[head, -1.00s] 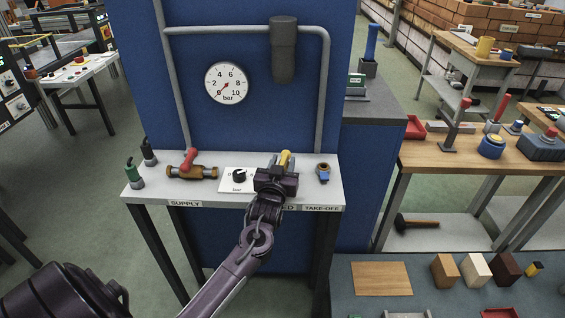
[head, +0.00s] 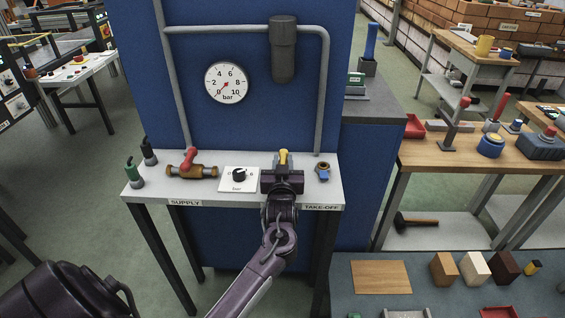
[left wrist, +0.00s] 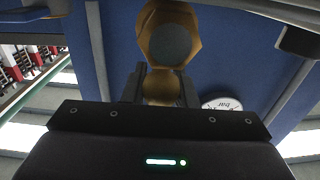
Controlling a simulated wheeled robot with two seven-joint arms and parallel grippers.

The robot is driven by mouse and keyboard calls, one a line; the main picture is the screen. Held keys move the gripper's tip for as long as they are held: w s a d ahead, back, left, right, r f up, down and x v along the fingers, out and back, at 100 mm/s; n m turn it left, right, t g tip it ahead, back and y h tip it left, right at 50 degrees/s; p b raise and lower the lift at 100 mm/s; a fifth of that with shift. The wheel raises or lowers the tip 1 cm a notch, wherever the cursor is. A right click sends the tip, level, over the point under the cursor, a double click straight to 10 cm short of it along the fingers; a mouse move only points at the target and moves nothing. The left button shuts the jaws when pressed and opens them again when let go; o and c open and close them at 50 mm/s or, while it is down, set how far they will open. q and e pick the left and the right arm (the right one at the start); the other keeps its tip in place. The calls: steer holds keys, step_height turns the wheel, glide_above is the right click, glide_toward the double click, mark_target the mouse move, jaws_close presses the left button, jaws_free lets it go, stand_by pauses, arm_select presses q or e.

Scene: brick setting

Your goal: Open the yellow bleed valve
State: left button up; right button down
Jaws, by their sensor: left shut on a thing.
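The yellow bleed valve (head: 283,155) stands on the white bench top, between the dial plate and the take-off fitting. Only its yellow top shows past my gripper in the head view; its lower part is hidden. My left gripper (head: 282,169) is at the valve, reaching in from the front. In the left wrist view, the fingers of my left gripper (left wrist: 160,90) are closed on a yellow-brass part of the valve (left wrist: 160,86), with a larger hexagonal brass end (left wrist: 168,38) just beyond. My right gripper is not in view.
The red-handled supply valve (head: 190,163), a dial plate (head: 238,179) and the take-off fitting (head: 322,171) share the bench top (head: 150,190). A pressure gauge (head: 226,82) on the blue panel reads near zero. Green and black fittings stand at the bench's left end.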

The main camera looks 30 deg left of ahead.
arm_select(q)
steer(key=o, duration=0.7)
steer(key=shift+o, duration=0.2)
steer(key=shift+s+d+f, duration=0.15)
steer(key=shift+s+d, duration=0.15)
steer(key=shift+s, duration=0.1)
steer(key=b+v, duration=0.1)
steer(key=v, duration=0.6)
steer(key=shift+w+a, duration=0.1)
